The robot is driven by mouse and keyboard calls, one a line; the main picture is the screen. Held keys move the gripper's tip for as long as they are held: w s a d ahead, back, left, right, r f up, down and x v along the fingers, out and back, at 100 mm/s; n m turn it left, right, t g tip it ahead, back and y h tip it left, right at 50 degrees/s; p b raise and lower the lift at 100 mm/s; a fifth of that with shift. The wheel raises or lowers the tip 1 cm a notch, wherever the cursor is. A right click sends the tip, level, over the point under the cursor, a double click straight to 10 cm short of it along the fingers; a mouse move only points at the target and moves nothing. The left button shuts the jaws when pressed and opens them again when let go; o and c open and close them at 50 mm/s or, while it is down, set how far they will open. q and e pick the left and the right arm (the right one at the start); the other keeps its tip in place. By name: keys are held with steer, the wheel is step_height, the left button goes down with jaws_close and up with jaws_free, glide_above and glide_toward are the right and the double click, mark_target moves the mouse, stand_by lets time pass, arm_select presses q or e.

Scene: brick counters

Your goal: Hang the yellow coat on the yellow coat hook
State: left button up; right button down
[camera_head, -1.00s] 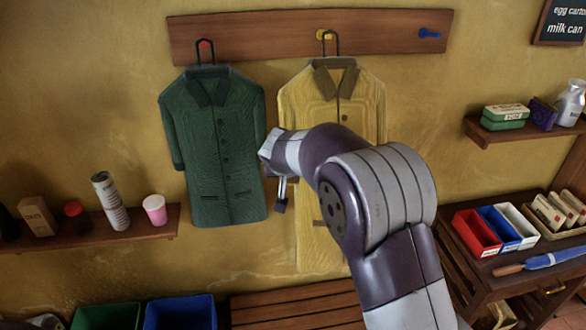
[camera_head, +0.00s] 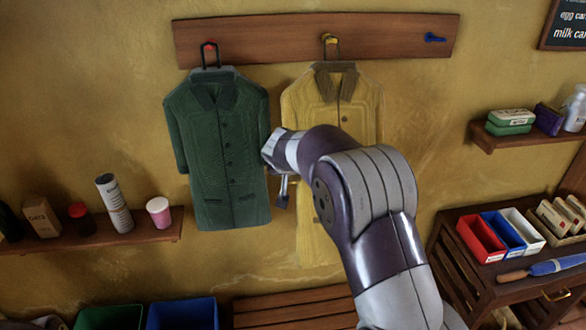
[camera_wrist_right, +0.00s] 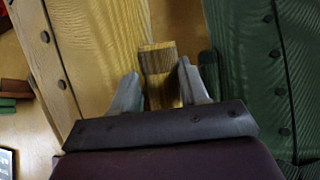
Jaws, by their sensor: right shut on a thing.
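The yellow coat (camera_head: 305,111) hangs upright in front of the wall in the head view. Its dark hanger loop overlaps the yellow coat hook (camera_head: 329,38); I cannot tell whether the hook bears it. My right gripper (camera_head: 282,192) is at the coat's left side, partly hidden by my own wrist. In the right wrist view, the right gripper (camera_wrist_right: 157,80) is shut on a narrow piece of the yellow coat (camera_wrist_right: 157,58), which looks like a sleeve end. My right arm hides the coat's lower right. My left gripper is not in view.
A green coat (camera_head: 225,150) hangs at the red hook (camera_head: 210,46), close left of my gripper. The blue hook (camera_head: 434,37) is bare. Shelves stand left (camera_head: 100,240) and right (camera_head: 500,141). A wooden bench (camera_head: 295,308) is below.

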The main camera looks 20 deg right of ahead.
steer(key=shift+f, duration=0.1)
steer(key=shift+c, duration=2.4)
jaws_free()
steer(key=b+v, duration=0.3)
steer(key=v, duration=0.9)
steer(key=shift+s+a+r+b, duration=0.15)
steer(key=shift+s+r+b, duration=0.1)
steer(key=shift+b, duration=0.1)
steer(key=s+a+f+n+g+y, duration=0.2)
steer(key=s+a+f+g, duration=0.1)
steer(key=s+f, duration=0.8)
steer(key=s+a+f+n+g+y, duration=0.2)
steer(key=s+a+f+g, duration=0.1)
steer(key=s+f, duration=0.8)
steer(key=shift+f+n, duration=0.4)
steer(key=shift+f, duration=0.25)
